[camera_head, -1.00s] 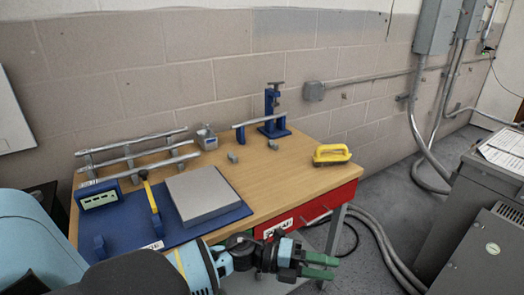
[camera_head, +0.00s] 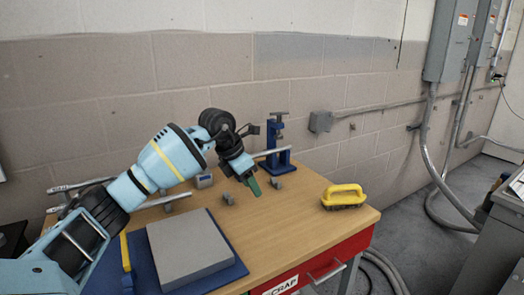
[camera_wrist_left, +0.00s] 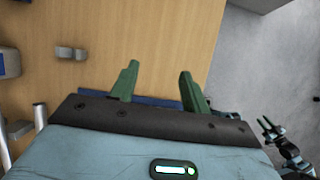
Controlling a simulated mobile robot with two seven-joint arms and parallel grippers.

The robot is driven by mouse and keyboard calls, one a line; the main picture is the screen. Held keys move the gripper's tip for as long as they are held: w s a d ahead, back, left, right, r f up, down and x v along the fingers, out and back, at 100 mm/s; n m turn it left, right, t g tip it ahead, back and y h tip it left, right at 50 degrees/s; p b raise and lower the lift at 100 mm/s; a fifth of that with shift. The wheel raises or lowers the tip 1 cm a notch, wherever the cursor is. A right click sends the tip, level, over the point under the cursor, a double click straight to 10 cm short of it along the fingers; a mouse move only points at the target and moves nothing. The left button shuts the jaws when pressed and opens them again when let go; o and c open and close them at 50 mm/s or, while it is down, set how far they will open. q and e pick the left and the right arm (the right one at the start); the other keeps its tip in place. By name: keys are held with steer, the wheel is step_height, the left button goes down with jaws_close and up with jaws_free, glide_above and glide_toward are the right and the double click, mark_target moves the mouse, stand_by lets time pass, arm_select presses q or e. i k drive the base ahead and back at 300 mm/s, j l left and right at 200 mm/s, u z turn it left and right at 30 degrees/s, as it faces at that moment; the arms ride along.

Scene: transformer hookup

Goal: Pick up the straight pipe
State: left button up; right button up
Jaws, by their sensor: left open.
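Grey straight pipes (camera_head: 80,187) lie on a rack at the left of the table, partly hidden behind my left arm. Another grey pipe (camera_head: 277,151) lies level at the blue vise (camera_head: 279,157) near the wall. I cannot tell which pipe the task names. My left gripper (camera_head: 254,186) is over the table in front of the vise, pointing down. In the left wrist view, its green fingers (camera_wrist_left: 159,86) are apart with nothing between them. My right gripper (camera_wrist_left: 267,127) shows small at the right of that view, its fingers seemingly apart.
A grey block (camera_head: 188,250) rests on the blue mat (camera_head: 236,274). Small grey brackets (camera_head: 229,198) stand near my left gripper. A yellow-handled brush (camera_head: 344,195) is at the table's right. The table front between block and brush is clear.

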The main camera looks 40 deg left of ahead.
mark_target(261, 154)
steer(key=i+j, duration=0.4)
steer(key=j, duration=0.15)
steer(key=i+j, duration=0.45)
steer(key=j, duration=0.1)
